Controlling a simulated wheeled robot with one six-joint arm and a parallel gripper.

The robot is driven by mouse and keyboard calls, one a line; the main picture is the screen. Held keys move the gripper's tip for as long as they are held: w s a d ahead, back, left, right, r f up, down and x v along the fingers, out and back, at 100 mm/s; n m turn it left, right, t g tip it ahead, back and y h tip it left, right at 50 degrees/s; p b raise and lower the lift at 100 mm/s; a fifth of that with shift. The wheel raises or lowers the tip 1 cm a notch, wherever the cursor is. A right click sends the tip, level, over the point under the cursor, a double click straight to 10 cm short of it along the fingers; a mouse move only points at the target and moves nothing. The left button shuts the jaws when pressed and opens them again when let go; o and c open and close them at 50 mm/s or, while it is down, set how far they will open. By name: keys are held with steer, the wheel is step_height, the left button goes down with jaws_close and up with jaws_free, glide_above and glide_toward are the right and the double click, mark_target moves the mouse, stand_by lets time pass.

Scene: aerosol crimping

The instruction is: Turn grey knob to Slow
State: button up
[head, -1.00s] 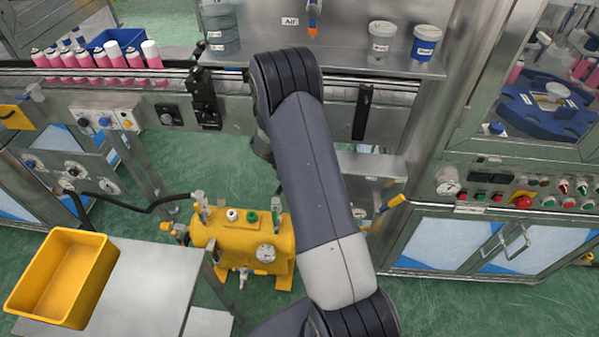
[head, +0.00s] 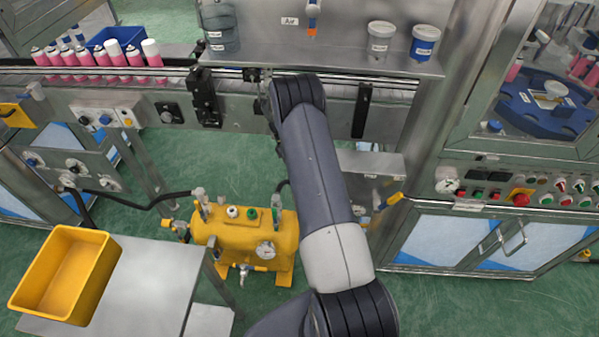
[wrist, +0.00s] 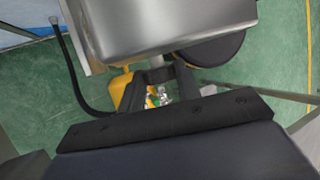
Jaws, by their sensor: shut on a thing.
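My gripper (wrist: 156,77) shows in the wrist view as two dark fingers that come together at the edge of a shiny steel housing (wrist: 160,22). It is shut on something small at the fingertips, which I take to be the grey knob. The knob itself is hidden by the fingers, and I can read neither its pointer nor any Slow mark. In the head view my arm reaches to the front of the conveyor (head: 235,110), and the arm hides the gripper there.
A yellow tank (head: 235,243) stands on the floor below the arm, with a black hose (head: 140,207) running left. A yellow bin (head: 62,268) sits on a steel table (head: 150,280). Pink cans (head: 110,58) stand on the conveyor. A steel cabinet (head: 437,240) is at right.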

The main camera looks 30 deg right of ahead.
steer(key=shift+g, duration=0.3)
steer(key=o, duration=1)
step_height(320, 180, up, 10)
steer(key=shift+b, duration=1.05)
